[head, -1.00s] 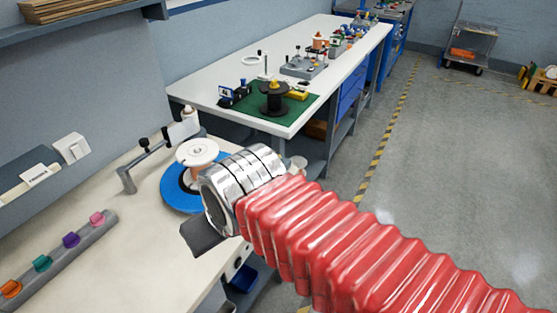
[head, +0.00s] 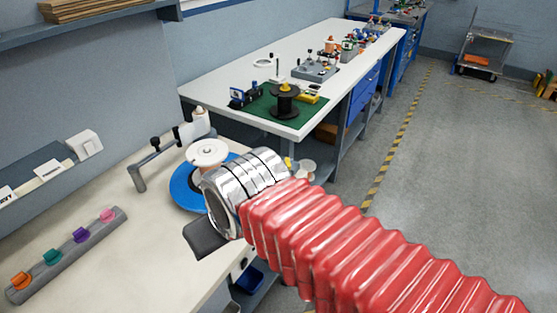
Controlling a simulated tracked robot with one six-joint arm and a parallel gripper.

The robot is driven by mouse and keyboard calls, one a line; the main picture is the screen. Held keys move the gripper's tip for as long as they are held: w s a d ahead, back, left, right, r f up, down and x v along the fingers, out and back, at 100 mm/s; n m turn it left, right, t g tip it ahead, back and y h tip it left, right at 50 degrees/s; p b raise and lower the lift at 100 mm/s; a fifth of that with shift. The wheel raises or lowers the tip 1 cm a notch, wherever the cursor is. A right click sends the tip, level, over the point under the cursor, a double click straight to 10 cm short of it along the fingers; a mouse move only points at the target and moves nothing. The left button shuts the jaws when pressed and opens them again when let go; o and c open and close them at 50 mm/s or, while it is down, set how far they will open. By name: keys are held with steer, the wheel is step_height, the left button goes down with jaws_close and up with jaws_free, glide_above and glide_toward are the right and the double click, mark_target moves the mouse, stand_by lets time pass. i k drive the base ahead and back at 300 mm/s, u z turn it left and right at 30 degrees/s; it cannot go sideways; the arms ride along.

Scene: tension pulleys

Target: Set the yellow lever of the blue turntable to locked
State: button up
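The blue turntable (head: 185,192) lies on the near bench, with a white-topped spool (head: 207,153) standing on it. My arm hides its right side. A small yellow piece (head: 288,163) shows just past my metal wrist, near the bench edge; it may be the yellow lever, but I cannot tell its setting. My gripper (head: 206,238) is in front of the turntable in the picture. Only a dark finger part shows below the metal rings, so its opening is hidden.
A grey rack with coloured clips (head: 68,255) lies at the bench's left. A grey bracket arm (head: 150,167) stands behind the turntable. A second bench (head: 235,72) holds a green mat (head: 262,111) with a black spool. Open floor lies to the right.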

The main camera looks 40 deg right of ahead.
mark_target(287, 160)
steer(key=u, duration=1.25)
steer(key=k, duration=0.85)
steer(key=z, duration=0.35)
steer(key=i, duration=0.5)
steer(key=z, duration=0.05)
